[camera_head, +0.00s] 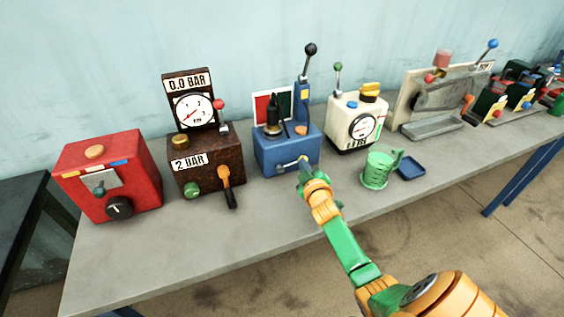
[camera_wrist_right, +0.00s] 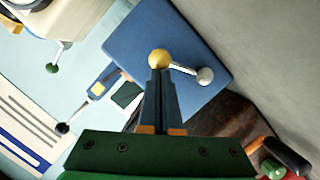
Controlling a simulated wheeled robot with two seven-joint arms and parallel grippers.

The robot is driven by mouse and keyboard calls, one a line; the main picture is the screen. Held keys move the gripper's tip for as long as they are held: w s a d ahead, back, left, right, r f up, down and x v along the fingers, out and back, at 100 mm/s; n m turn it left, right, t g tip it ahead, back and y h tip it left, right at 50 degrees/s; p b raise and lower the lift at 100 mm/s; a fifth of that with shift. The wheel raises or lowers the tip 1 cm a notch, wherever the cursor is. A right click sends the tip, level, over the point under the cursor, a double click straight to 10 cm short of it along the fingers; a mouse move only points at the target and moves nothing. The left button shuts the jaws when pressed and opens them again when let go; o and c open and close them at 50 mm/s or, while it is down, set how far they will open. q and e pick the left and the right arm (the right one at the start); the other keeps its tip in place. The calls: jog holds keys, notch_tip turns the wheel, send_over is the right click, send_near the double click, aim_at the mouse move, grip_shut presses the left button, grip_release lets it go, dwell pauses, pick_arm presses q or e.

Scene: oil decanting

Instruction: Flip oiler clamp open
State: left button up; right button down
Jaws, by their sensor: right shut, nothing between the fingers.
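The blue machine (camera_head: 275,155) stands mid-bench with a dark oiler bottle (camera_head: 273,112) on top. A silver lever (camera_head: 286,164) sits low on its front face. In the right wrist view the lever (camera_wrist_right: 183,69) runs from a gold ball (camera_wrist_right: 159,59) to a silver ball (camera_wrist_right: 205,75). My right gripper (camera_head: 303,164) is at the front of the blue machine, beside the lever's right end. In the right wrist view its fingers (camera_wrist_right: 160,75) are together, with the tips right at the gold ball; contact cannot be told. My left gripper is not in view.
A tall black-knobbed lever (camera_head: 306,65) rises from the blue machine's right side. A brown gauge box (camera_head: 207,160) stands left of it, a white gauge box (camera_head: 354,125) right. A green cup (camera_head: 376,169) and blue tray (camera_head: 411,167) are on the right. The bench front (camera_head: 270,215) is clear.

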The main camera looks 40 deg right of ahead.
jog(key=shift+s+d+f+m+y, duration=0.15)
jog(key=shift+d+f+m+y, duration=0.5)
jog(key=shift+m, duration=0.45)
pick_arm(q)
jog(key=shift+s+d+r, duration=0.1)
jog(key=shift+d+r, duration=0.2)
pick_arm(e)
jog(key=shift+f, duration=0.45)
